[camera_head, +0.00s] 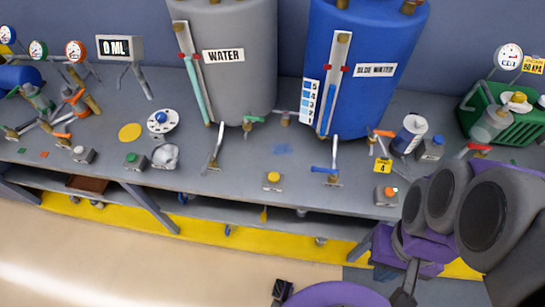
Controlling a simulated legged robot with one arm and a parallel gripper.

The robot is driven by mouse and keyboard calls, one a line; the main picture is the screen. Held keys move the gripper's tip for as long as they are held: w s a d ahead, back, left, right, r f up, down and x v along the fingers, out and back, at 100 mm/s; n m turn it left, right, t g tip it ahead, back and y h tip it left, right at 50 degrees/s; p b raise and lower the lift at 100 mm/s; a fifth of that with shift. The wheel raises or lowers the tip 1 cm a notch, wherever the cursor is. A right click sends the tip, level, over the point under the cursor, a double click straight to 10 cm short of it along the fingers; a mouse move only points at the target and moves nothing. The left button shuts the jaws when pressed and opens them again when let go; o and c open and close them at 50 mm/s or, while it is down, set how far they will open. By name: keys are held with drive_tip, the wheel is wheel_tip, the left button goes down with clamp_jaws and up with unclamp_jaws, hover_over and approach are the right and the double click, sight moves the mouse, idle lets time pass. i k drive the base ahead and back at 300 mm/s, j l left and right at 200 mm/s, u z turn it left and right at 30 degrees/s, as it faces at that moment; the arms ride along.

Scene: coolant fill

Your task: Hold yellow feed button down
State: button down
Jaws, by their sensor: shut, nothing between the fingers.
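The yellow feed button (273,176) sits on a small grey box near the front edge of the bench, below and between the two tanks. Nothing touches it. My gripper (408,282) appears at the lower right, at the end of my purple and grey arm. It looks like a narrow grey bar and is shut and empty. It is well to the right of the button and in front of the bench edge.
A grey WATER tank (238,90) and a blue tank (365,95) stand behind the button. A blue-handled valve (325,171) is to its right and a lever (215,148) to its left. A display (120,47) reads 0 ML. Bare bench (235,180) lies left of the button.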

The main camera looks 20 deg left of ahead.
sight(274, 176)
drive_tip(key=j+u, duration=0.2)
drive_tip(key=u, duration=0.2)
drive_tip(key=j+u, duration=0.2)
drive_tip(key=u, duration=0.2)
